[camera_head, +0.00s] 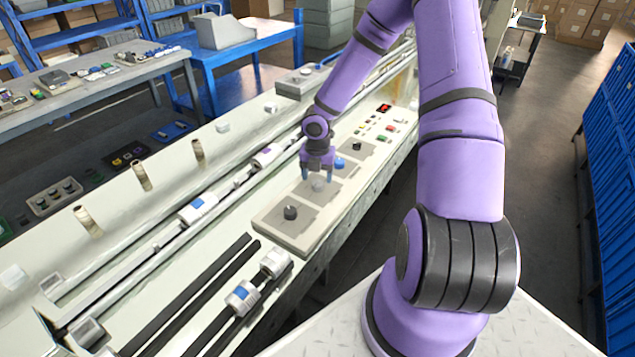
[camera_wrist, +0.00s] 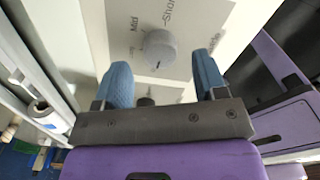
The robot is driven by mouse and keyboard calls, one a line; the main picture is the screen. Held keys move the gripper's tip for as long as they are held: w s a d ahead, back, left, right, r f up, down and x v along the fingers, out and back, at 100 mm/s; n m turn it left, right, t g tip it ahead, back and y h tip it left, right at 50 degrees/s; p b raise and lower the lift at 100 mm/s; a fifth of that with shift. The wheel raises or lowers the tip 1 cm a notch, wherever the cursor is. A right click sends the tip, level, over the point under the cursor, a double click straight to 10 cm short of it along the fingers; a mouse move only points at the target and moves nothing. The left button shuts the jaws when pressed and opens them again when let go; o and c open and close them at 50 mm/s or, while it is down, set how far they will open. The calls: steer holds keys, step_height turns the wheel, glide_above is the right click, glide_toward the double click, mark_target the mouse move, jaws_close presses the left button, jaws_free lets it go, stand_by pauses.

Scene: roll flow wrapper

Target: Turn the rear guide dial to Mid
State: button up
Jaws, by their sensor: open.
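A round light-grey dial (camera_wrist: 160,48) sits on a pale panel plate in the wrist view, with "Mid" printed at its upper left and "Short" above it. A small dark mark shows on its lower edge, towards my gripper. The head view shows this grey dial (camera_head: 318,184) on the middle plate, below my gripper (camera_head: 318,176). I cannot read whether it is named rear guide. My gripper (camera_wrist: 163,82) is open, its blue fingertips apart and empty, just short of the dial in the wrist view.
A black knob (camera_head: 290,212) stands on the nearer plate, and a blue knob (camera_head: 340,163) and another black knob (camera_head: 356,146) lie farther along. Coloured buttons (camera_head: 388,127) and a red display (camera_head: 384,108) are beyond. Rails with white-and-blue clamps (camera_head: 198,208) run along the left.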

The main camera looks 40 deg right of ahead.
mark_target(317, 183)
steer(key=shift+f, duration=1.5)
steer(key=c, duration=0.9)
